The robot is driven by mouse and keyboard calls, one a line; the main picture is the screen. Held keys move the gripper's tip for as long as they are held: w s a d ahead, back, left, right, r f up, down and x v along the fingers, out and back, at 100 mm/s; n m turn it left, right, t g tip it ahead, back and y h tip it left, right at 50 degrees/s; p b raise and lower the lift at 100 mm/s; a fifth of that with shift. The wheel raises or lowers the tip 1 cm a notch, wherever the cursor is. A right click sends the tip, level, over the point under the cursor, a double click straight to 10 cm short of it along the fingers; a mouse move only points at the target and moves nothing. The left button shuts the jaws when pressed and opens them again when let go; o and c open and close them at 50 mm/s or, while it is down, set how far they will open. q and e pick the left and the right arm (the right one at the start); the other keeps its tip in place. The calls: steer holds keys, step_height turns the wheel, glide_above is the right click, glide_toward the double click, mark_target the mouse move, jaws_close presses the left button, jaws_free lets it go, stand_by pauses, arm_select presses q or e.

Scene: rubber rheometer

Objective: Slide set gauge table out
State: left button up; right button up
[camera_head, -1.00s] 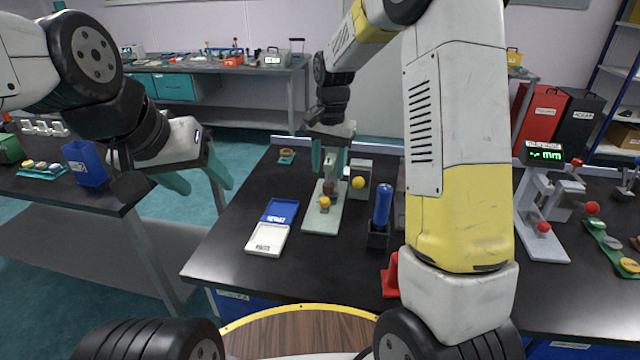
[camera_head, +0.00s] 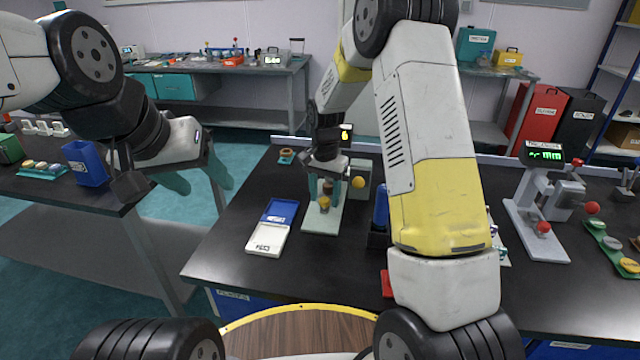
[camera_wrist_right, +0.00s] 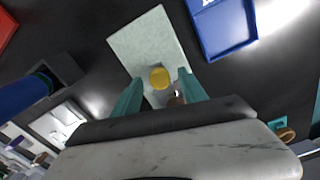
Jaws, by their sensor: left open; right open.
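The set gauge stands on the black bench with a pale green base plate (camera_head: 320,221), which also shows in the wrist view (camera_wrist_right: 148,38). A yellow knob (camera_head: 324,203) sits low over the plate, with a brown part behind it. A yellow ball (camera_head: 358,183) is on the gauge's side. My right gripper (camera_head: 325,192) is open, pointing down at the gauge. In the wrist view its teal fingers (camera_wrist_right: 160,86) lie either side of the yellow knob (camera_wrist_right: 159,78); contact cannot be told. My left gripper (camera_head: 197,178) is open and empty, away left. The sliding table is largely hidden.
A blue and white tray (camera_head: 268,235) lies left of the plate. A blue cylinder in a dark holder (camera_head: 378,239) stands to the right, partly behind my right arm. A thickness gauge (camera_head: 540,215) is further right. Bench between tray and front edge is clear.

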jaws_close()
stand_by(1.4)
